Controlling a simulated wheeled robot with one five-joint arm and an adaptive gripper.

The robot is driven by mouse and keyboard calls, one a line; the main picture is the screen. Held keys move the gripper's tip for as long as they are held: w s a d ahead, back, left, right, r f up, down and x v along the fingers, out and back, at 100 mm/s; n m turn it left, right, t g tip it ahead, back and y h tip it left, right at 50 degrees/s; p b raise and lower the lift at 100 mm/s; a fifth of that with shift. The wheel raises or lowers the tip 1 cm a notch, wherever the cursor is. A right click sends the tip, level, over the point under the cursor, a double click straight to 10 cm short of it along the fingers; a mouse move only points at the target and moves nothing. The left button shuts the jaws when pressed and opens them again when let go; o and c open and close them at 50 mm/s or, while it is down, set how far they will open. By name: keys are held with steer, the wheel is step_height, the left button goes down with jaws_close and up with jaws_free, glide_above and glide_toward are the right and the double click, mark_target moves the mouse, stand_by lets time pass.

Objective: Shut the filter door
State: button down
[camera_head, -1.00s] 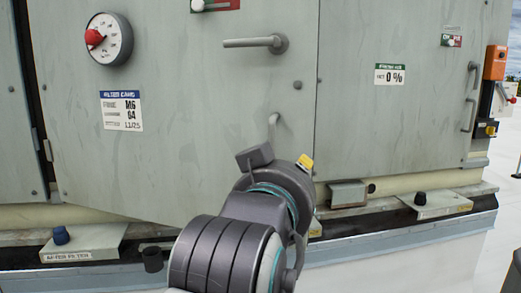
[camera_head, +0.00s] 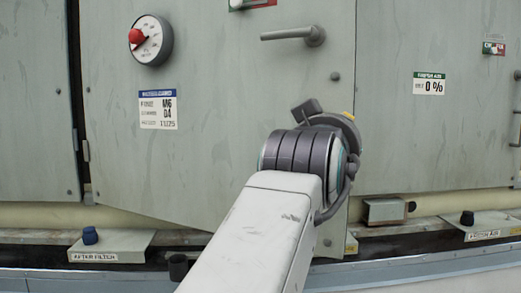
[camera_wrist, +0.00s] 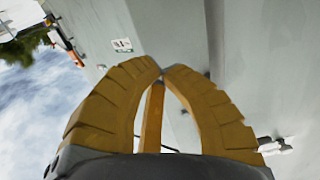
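The filter door (camera_head: 230,110) is the grey-green middle panel with a round gauge (camera_head: 151,39), a filter label (camera_head: 158,109) and a lever handle (camera_head: 294,34) near its upper right. Its bottom edge slants down to the right and its right side overhangs the ledge, so it stands slightly ajar. The wrist view shows a dark strip along its edge beside the neighbouring panel. My arm reaches up in front of its lower right and hides part of it. My gripper (camera_wrist: 163,71) has yellow fingers with tips together, holding nothing visible. Contact with the door cannot be told.
The fresh air panel (camera_head: 433,140) with a 0 % label is to the right of the door.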

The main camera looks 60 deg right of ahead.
steer(key=shift+w+d+b, duration=0.15)
steer(key=shift+d+b, duration=0.3)
steer(key=shift+d, duration=0.45)
steer(key=shift+w+d+b, duration=0.1)
steer(key=shift+d+b, duration=0.3)
steer(key=shift+d, duration=0.5)
steer(key=shift+d, duration=0.15)
